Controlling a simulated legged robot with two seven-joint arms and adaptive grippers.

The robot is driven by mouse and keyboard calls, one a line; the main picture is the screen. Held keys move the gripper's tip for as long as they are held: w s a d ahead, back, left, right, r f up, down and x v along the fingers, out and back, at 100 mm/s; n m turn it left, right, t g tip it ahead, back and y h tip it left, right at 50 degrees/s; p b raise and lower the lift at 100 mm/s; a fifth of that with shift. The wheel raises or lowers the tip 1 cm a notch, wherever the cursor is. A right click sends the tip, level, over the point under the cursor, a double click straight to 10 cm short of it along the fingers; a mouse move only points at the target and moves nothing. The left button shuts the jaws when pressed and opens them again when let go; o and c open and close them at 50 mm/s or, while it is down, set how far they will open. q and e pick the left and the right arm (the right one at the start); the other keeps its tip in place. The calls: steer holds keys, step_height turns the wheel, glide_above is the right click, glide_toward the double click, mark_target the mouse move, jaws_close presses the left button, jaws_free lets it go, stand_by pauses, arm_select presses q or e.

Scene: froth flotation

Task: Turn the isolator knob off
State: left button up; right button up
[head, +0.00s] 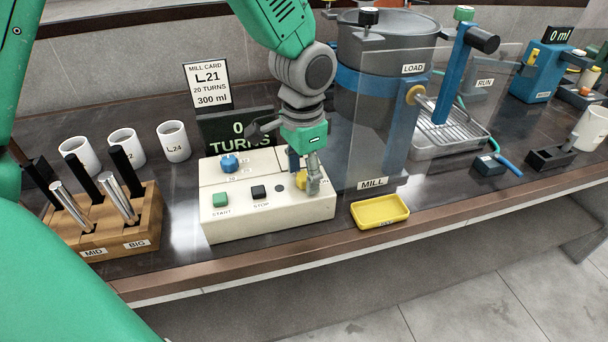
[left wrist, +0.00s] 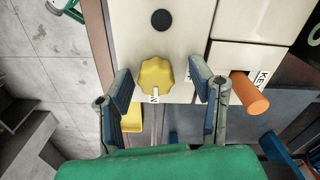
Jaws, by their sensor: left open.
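The yellow isolator knob (head: 300,181) is on the top of the white control box (head: 235,222), near its right end. In the left wrist view the knob (left wrist: 156,76) has a white mark pointing at a partly covered label, of which an N shows. My left gripper (head: 304,172) is open above the knob. In the left wrist view its fingers (left wrist: 161,76) stand on either side of the knob, with a gap on both sides. The right finger partly hides the knob in the head view. My right gripper is not in view.
The box also carries a green START button (head: 220,199), a black STOP button (head: 258,192) and a blue knob (head: 229,163). An orange peg (left wrist: 249,92) stands by the KEY label. A yellow tray (head: 380,211) and a clear screen (head: 385,130) stand to the right.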

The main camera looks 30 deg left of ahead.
arm_select(q)
steer(key=shift+f, duration=0.2)
steer(key=shift+d, duration=0.15)
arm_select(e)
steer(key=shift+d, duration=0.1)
arm_select(q)
steer(key=shift+d, duration=0.15)
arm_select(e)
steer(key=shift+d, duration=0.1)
arm_select(q)
jaws_close()
